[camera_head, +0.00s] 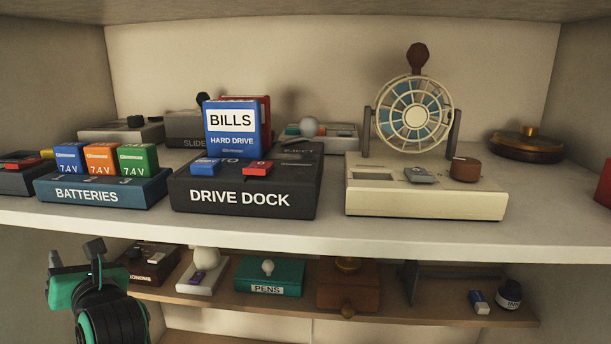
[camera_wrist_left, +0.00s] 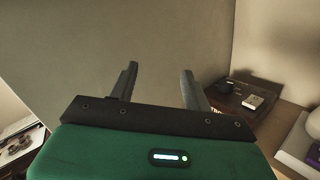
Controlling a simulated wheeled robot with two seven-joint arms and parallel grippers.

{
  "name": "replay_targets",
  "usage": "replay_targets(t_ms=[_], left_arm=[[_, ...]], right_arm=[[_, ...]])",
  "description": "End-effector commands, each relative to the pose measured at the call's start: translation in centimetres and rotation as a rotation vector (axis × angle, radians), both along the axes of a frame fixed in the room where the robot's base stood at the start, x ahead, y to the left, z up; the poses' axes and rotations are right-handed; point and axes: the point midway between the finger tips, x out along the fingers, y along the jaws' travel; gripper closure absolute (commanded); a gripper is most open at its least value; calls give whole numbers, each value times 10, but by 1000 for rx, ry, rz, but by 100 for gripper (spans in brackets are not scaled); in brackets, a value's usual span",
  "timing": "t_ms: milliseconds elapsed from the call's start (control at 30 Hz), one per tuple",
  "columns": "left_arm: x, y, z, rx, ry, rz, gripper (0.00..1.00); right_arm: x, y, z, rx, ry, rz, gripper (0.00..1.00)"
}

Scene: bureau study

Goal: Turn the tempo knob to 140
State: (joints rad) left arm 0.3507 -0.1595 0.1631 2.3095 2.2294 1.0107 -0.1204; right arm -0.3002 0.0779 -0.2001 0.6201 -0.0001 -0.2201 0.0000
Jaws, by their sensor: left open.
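No dial marked tempo can be read in either view. A brown knob (camera_head: 465,169) sits on the cream fan unit (camera_head: 430,204) on the upper shelf. A round dark disc with a brass knob (camera_head: 527,137) lies at the back right. A brown wooden box (camera_head: 345,291) with brass knobs stands on the lower shelf. My left gripper (camera_head: 74,252) is open and empty, left of the lower shelf and below the upper one. Its two fingers (camera_wrist_left: 158,72) are apart in the wrist view. My right gripper is out of view.
The upper shelf holds a drive dock (camera_head: 245,197) and a battery holder (camera_head: 105,192). The upper shelf edge (camera_head: 420,240) overhangs the lower shelf, where a dark red box (camera_head: 150,263), a white device (camera_head: 203,278), a green pen box (camera_head: 269,274) and an ink bottle (camera_head: 508,295) stand.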

Motion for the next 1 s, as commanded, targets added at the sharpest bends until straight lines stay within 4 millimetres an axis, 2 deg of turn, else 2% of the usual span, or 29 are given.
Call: replay_targets(t_ms=[133, 267, 400, 533, 667, 767, 867, 900, 967, 1000], left_arm=[[-25, -9, 25, 357, -20, 81, 51], [-39, -39, 43, 685, -12, 99, 51], [-44, -88, 46, 1042, 25, 59, 51], [-44, -141, 27, 1370, 89, -33, 51], [-42, -193, -14, 1681, 180, -177, 51], [-45, -227, -60, 1903, 270, -323, 51], [-54, -251, -114, 2106, 378, -497, 51], [-59, -258, -138, 2180, 427, -574, 51], [-70, -264, -174, 2283, 506, -698, 51], [-79, -266, -198, 2344, 564, -787, 51]], right_arm=[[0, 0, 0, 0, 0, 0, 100], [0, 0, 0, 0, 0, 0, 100], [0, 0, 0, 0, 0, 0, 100], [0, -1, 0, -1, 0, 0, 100], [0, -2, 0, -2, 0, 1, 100], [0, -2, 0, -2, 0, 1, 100], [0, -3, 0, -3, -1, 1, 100], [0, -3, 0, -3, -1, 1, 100], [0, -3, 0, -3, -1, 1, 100], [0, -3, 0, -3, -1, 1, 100]])
